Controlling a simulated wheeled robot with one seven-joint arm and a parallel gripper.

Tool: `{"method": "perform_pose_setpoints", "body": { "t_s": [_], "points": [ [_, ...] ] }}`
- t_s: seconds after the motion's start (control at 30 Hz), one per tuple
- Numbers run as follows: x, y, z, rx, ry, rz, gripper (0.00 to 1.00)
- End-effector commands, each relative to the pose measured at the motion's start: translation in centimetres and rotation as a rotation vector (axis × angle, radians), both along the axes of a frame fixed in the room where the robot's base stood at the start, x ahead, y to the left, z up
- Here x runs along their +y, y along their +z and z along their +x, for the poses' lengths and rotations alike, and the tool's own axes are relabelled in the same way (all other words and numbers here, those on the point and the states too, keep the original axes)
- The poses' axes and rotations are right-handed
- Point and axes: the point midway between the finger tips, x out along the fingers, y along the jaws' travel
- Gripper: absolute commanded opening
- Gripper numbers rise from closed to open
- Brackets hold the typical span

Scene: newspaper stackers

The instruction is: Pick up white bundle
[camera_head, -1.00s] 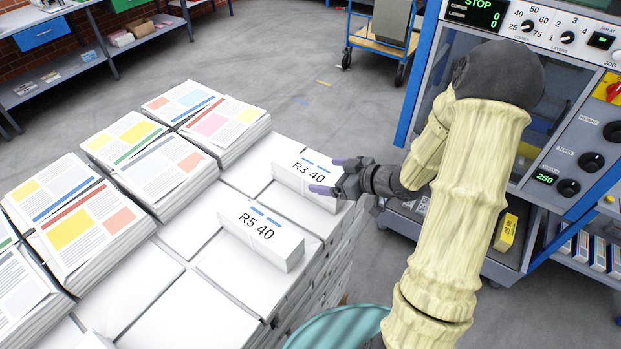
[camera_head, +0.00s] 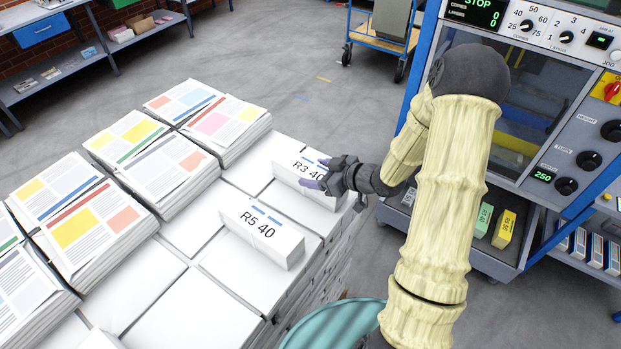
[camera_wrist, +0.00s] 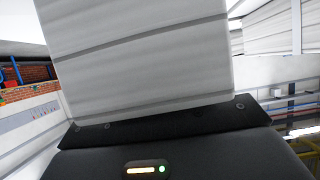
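Two white bundles lie on the white stack. The one marked R3 40 (camera_head: 296,166) is at the right end of the stack, and the one marked R5 40 (camera_head: 262,232) lies in front of it. My gripper (camera_head: 318,173) is at the right part of the R3 40 bundle, with one purple-tipped finger towards its far side and one at its near side. In the wrist view a white bundle (camera_wrist: 140,55) fills the middle, close against my dark gripper body. The fingertips are hidden there, and I cannot tell if they press on it.
Printed newspaper piles (camera_head: 160,165) cover the left of the stack. A blue-framed machine with a control panel (camera_head: 580,120) stands at the right. A yellow bundle (camera_head: 504,229) and a green bundle (camera_head: 483,220) sit low on it. Grey floor (camera_head: 270,80) is open behind the stack.

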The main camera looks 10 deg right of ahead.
Motion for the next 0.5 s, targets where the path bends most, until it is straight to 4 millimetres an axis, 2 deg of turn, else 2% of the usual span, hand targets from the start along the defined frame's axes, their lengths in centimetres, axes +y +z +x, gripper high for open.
{"method": "perform_pose_setpoints", "body": {
  "t_s": [0.03, 0.07, 0.3, 0.5],
  "points": [
    [-0.01, 0.0, -0.01, 0.0, 0.0, 0.0, 0.58],
    [-0.01, 0.0, -0.01, 0.0, 0.0, 0.0, 0.52],
    [0.01, 0.0, -0.01, 0.0, 0.0, 0.0, 0.05],
    [0.06, 0.19, 0.07, -0.005, 0.001, 0.002, 0.03]
  ]
}}
